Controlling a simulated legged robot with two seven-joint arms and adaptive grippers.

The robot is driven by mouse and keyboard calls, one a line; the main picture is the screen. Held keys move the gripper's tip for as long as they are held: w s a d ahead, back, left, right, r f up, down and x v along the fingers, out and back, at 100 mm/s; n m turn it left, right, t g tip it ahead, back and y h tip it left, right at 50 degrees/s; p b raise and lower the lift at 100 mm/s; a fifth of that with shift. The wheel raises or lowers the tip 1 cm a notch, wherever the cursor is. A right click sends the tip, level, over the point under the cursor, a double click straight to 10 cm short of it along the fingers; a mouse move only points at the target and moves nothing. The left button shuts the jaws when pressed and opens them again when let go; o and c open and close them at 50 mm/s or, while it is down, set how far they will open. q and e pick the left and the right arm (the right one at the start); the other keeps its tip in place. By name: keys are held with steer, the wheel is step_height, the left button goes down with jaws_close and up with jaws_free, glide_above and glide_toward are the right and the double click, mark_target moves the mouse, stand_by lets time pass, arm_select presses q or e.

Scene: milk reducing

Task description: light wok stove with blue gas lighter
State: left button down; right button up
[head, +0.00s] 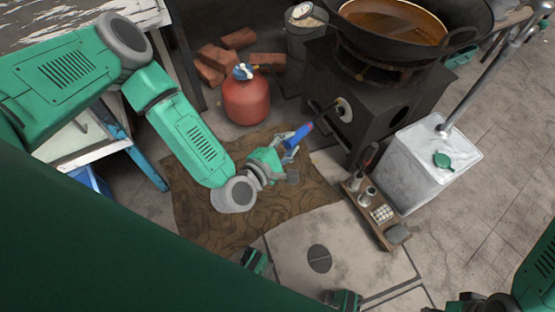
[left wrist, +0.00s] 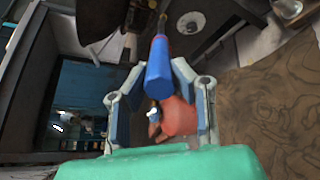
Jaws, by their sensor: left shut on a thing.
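The blue gas lighter (head: 298,137) is held in my left gripper (head: 288,158), above the brown mat. Its dark nozzle points up and right toward the round fitting (head: 343,109) on the front of the black wok stove (head: 367,125). I cannot tell whether the nozzle touches the fitting. In the left wrist view the blue lighter (left wrist: 158,72) lies between the two fingers, nozzle away from me. A wok (head: 390,22) with brown liquid sits on the stove. No flame is visible. My right gripper (head: 472,303) is partly cut off at the bottom right edge; its fingers are unclear.
A red gas canister (head: 246,100) stands left of the stove near loose bricks (head: 213,60). A white container (head: 425,165) and a wooden tray (head: 372,222) with small items stand on the right. A table is at left. The brown mat (head: 290,195) is largely bare.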

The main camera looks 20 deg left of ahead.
mark_target(317, 119)
arm_select(q)
steer(key=w+d+b, duration=0.1)
steer(key=w, duration=0.3)
steer(key=w+d+b, duration=0.1)
steer(key=w+b, duration=0.1)
steer(key=w, duration=0.2)
steer(key=w+d+b, duration=0.1)
steer(key=w, duration=0.3)
steer(key=shift+w+d+b, duration=0.15)
steer(key=shift+w+b, duration=0.15)
steer(key=shift+r, duration=0.1)
steer(key=shift+d, duration=0.25)
steer(key=shift+w+a, duration=0.1)
steer(key=shift+a, duration=0.05)
steer(key=shift+w, duration=0.25)
stand_by(0.3)
